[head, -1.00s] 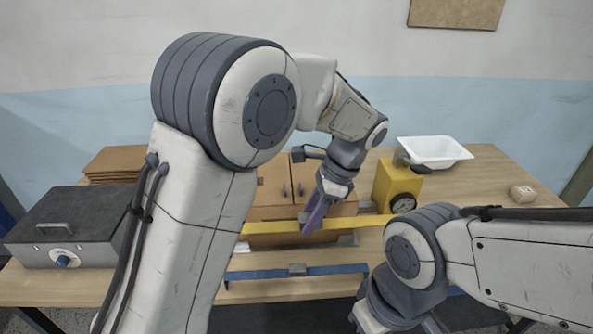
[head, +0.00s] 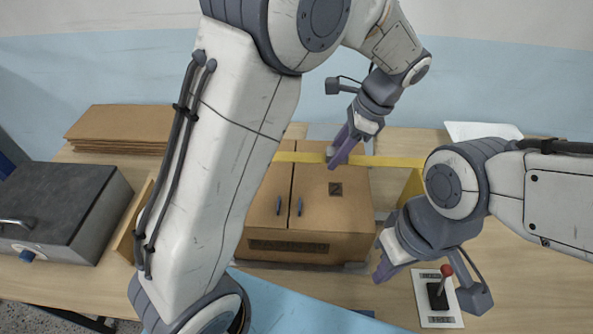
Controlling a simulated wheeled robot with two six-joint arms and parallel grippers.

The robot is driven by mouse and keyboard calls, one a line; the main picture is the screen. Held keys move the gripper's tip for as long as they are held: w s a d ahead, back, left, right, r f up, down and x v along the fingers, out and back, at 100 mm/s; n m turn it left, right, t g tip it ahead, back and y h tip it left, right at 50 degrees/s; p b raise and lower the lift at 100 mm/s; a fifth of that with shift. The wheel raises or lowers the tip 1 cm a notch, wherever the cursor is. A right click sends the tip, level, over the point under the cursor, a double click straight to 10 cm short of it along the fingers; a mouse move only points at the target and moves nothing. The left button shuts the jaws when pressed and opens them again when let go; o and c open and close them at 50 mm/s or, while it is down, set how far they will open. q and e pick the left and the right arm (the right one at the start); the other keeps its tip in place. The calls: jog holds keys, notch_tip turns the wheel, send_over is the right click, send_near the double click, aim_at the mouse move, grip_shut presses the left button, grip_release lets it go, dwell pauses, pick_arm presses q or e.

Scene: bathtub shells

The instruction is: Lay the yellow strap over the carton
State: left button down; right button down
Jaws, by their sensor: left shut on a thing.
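The brown carton (head: 318,215) stands on the table in the middle of the head view, with a seam across its top and two small blue pieces on it. The yellow strap (head: 390,161) runs left to right along the carton's far side. Its left part passes behind my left arm and its right end reaches toward my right arm. My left gripper (head: 338,160) is shut on the strap above the carton's far part. Whether the strap touches the carton there is unclear. My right gripper (head: 385,266) is beside the carton's front right corner; its jaws are not clearly shown.
A grey case (head: 65,215) and a stack of cardboard sheets (head: 120,125) lie at left. A red-knobbed lever on a white plate (head: 438,308) is at lower right. A yellow device (head: 411,186) and a white tray (head: 482,131) are partly hidden. A light blue surface (head: 300,303) lies in front.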

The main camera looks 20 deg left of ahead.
pick_arm(q)
jog(key=p, duration=0.3)
send_over(287, 177)
jog(key=d, duration=0.2)
jog(key=f, duration=0.6)
jog(key=shift+w+a, duration=0.15)
jog(key=shift+a, duration=0.1)
notch_tip(287, 177, down, 4)
jog(key=shift+p, duration=0.7)
jog(key=shift+f, duration=0.1)
